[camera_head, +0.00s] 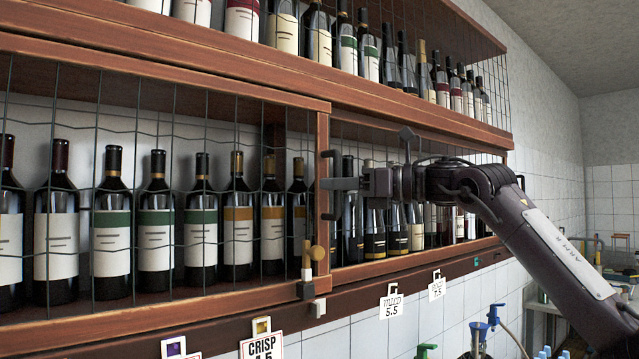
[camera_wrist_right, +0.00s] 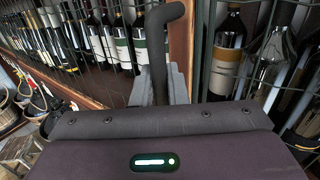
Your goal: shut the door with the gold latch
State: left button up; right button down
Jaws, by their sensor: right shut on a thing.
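The wire-mesh door (camera_head: 323,135) has a reddish wooden frame and covers the left part of the lower bottle shelf. A gold-knobbed latch (camera_head: 317,253) with a dark base sits at the bottom of its right upright. A dark bar handle (camera_head: 335,155) stands out from that upright; it also shows in the right wrist view (camera_wrist_right: 158,45). My right gripper (camera_head: 347,184) is shut on the handle; its grey fingers (camera_wrist_right: 160,86) close around the bar in the wrist view. I cannot tell whether the door is fully against the shelf front. My left gripper is not in view.
Wine bottles (camera_head: 112,230) stand behind the mesh, with more on the upper shelf (camera_head: 370,55). Price tags (camera_head: 391,304) hang along the lower rail. Blue and green taps (camera_head: 478,330) stand at the lower right, below my right arm.

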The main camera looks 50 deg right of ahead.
jog(key=shift+s+d, duration=0.25)
jog(key=shift+d, duration=0.7)
jog(key=shift+s+d, duration=0.2)
jog(key=shift+d, duration=0.75)
jog(key=c, duration=1.5)
grip_release()
jog(key=shift+a, duration=0.1)
jog(key=b+v, duration=0.2)
jog(key=v, duration=0.5)
jog(key=shift+s+d+r+b, duration=0.1)
jog(key=shift+s+d+b, duration=0.1)
jog(key=shift+s+b, duration=0.2)
